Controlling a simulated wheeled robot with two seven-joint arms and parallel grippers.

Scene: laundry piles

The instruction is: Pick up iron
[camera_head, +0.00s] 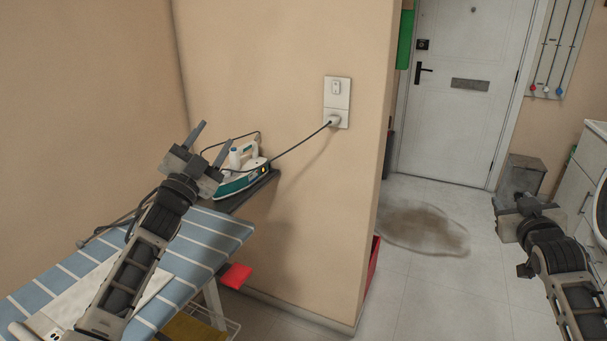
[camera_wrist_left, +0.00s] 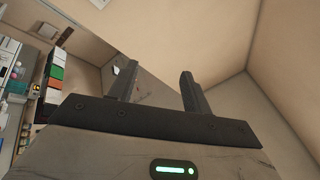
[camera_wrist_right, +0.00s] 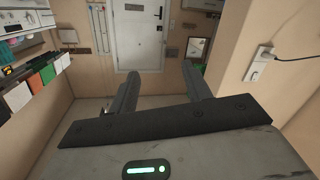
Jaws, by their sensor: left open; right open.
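The iron (camera_head: 243,180), white with a teal base, rests on the dark end rest (camera_head: 262,189) of the ironing board (camera_head: 212,228). Its dark cord runs up to a plug (camera_head: 334,121) in the wall socket. My left gripper (camera_head: 210,141) is open and empty, to the left of the iron and slightly above it in the picture, partly covering its left side. The left wrist view shows its two fingers apart (camera_wrist_left: 157,85), with no iron visible. My right gripper (camera_head: 515,198) is open and empty, far right of the iron; its fingers also show apart in the right wrist view (camera_wrist_right: 160,85).
A beige wall (camera_head: 290,80) stands right behind the iron. A white cloth (camera_head: 95,298) lies on the board under my left arm. A red item (camera_head: 236,276) hangs below the board. A stained patch (camera_head: 422,228) lies on the floor before the white door (camera_head: 465,90). A cabinet (camera_head: 580,190) stands at right.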

